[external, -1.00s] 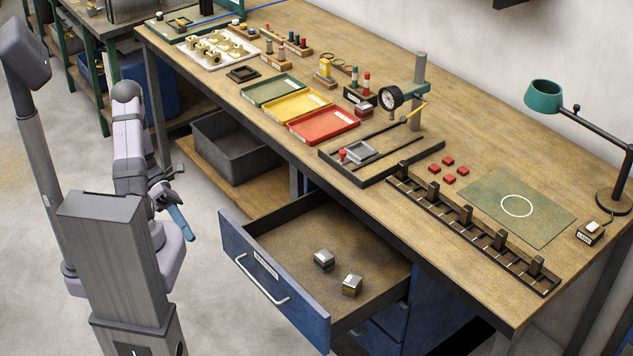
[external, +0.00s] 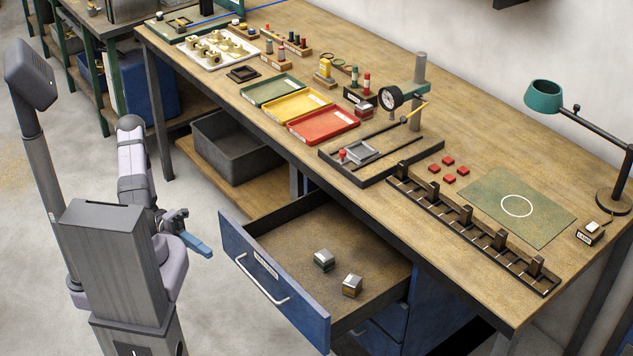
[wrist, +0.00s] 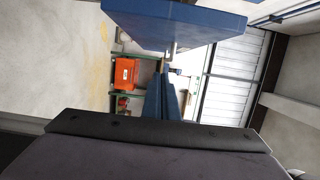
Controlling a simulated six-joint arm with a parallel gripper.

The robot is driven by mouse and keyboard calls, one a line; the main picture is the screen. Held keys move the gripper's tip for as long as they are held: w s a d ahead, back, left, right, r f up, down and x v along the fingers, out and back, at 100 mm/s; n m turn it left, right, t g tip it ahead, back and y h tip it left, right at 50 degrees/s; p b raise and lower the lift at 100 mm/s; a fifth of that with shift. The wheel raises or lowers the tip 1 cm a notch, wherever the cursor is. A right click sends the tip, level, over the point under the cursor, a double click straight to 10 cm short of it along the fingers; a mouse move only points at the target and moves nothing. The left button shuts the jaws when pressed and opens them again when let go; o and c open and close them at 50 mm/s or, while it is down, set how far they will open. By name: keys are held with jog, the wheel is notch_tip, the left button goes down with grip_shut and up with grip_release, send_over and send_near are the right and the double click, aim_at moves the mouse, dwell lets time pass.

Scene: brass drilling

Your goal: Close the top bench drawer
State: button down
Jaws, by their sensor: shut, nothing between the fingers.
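The top bench drawer (external: 275,290) stands pulled out of the bench, with its blue front, silver handle (external: 262,280) and label facing my arm. Two small metal-topped blocks (external: 324,260) (external: 352,284) lie in it. My gripper (external: 208,252) is shut and empty, with blue fingers, just left of the drawer front and apart from it in the external view. In the wrist view, the shut fingers (wrist: 165,97) point up the picture, and a blue panel (wrist: 175,22), apparently the drawer front, fills the top. The exact gap between them is hard to tell.
The bench top (external: 460,210) above carries trays, a dial gauge stand (external: 405,100) and a slotted rack (external: 470,225). A grey bin (external: 235,145) sits on the lower shelf. The floor (external: 225,325) before the drawer is clear.

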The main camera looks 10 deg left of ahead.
jog(key=shift+s+d, duration=0.2)
jog(key=shift+d, duration=2.05)
jog(key=shift+s+d, duration=0.2)
jog(key=shift+d, duration=2)
jog(key=shift+d, duration=0.1)
jog(key=b, duration=0.1)
send_over(302, 235)
jog(key=shift+s+a+f, duration=0.1)
jog(key=shift+s+a, duration=0.25)
jog(key=shift+s, duration=0.05)
jog(key=shift+w+d+b, duration=0.3)
jog(key=shift+w+d, duration=0.1)
jog(key=shift+w, duration=0.05)
